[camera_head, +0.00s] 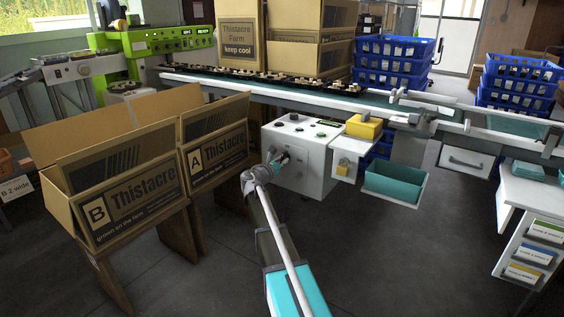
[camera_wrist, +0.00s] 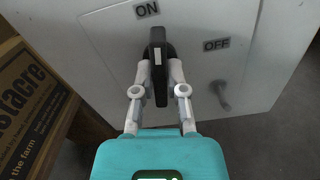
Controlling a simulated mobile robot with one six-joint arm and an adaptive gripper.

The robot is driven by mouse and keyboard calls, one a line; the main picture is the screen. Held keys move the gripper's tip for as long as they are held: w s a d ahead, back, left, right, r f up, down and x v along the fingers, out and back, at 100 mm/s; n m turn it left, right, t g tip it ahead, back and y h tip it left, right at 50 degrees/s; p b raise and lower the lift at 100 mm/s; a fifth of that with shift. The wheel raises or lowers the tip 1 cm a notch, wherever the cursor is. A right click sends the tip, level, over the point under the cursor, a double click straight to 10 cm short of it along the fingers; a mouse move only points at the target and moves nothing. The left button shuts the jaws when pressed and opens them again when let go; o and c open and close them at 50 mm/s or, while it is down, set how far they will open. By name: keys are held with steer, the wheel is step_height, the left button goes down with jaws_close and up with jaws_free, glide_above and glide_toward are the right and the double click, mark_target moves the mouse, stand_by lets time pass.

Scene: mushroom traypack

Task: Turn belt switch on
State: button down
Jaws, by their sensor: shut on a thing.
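The belt switch is a black handle (camera_wrist: 157,52) with a pale stripe, on the front of a white control box (camera_head: 312,158). In the wrist view the handle stands nearly upright, its top end just below the ON label (camera_wrist: 146,9). The OFF label (camera_wrist: 216,44) is to its right, above a small grey peg (camera_wrist: 222,97). My gripper (camera_wrist: 160,82) is shut on the handle, one finger on each side. In the head view my gripper (camera_head: 275,165) is at the left of the box front, and the handle is small and partly covered there.
Open Thistacre cartons marked B (camera_head: 98,212) and A (camera_head: 196,154) stand close to the left of my arm. A teal bin (camera_head: 394,184) and a yellow block (camera_head: 364,127) are right of the box. The conveyor (camera_head: 240,82) runs behind. Open floor lies to the front right.

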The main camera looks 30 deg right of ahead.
steer(key=shift+n, duration=1.2)
steer(key=c, duration=0.7)
jaws_free()
steer(key=shift+v, duration=3.55)
